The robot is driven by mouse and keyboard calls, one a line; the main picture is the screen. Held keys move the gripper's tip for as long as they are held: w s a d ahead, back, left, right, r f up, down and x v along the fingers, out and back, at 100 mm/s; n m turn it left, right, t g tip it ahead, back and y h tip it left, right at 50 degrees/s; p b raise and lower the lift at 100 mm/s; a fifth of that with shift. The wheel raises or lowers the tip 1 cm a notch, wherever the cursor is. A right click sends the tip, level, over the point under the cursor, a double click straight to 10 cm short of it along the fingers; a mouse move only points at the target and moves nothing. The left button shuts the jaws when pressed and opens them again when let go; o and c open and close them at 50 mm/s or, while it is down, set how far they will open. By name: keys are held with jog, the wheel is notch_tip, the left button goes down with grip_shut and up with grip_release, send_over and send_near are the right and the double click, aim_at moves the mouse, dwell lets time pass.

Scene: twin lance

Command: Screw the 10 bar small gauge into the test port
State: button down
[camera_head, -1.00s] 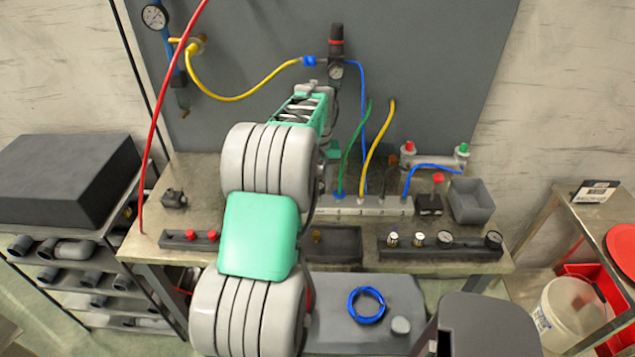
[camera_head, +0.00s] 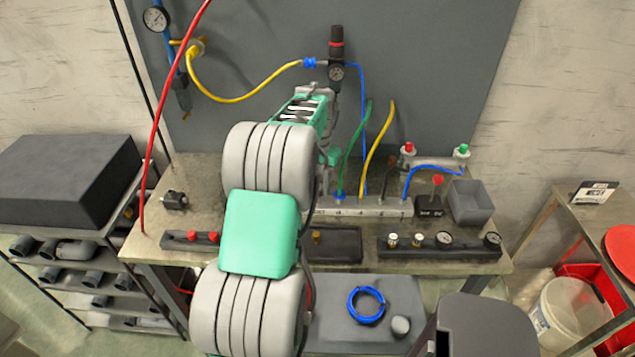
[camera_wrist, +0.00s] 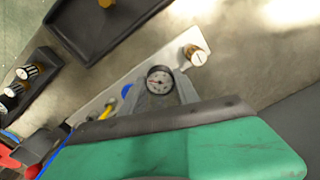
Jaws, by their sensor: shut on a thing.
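A small round gauge (camera_wrist: 159,80) with a white dial and dark rim is between the grey fingers of my gripper (camera_wrist: 161,92) in the wrist view. The gripper is shut on it; the dial's range cannot be read. A brass fitting (camera_wrist: 197,54) with a pale face stands near the end of the pale manifold strip, to the upper right of the gauge and apart from it in the picture. It looks like the test port, but its label is not readable. In the head view my arm hides the gripper, the held gauge and the manifold's left end.
The manifold (camera_head: 372,208) carries green, yellow and blue hoses standing close to my wrist. A dark rack (camera_head: 467,252) holds several fittings and gauges in front at right. A dark tray (camera_head: 345,243) lies beside it. A regulator (camera_head: 337,72) hangs on the panel behind.

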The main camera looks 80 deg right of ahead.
jog(key=m, duration=0.4)
jog(key=shift+r, duration=0.15)
jog(key=m+p, duration=0.1)
jog(key=m, duration=0.9)
jog(key=shift+m, duration=0.3)
jog(key=m, duration=0.4)
jog(key=shift+d+m, duration=0.1)
jog(key=shift+m, duration=0.2)
jog(key=c, duration=1.1)
grip_release()
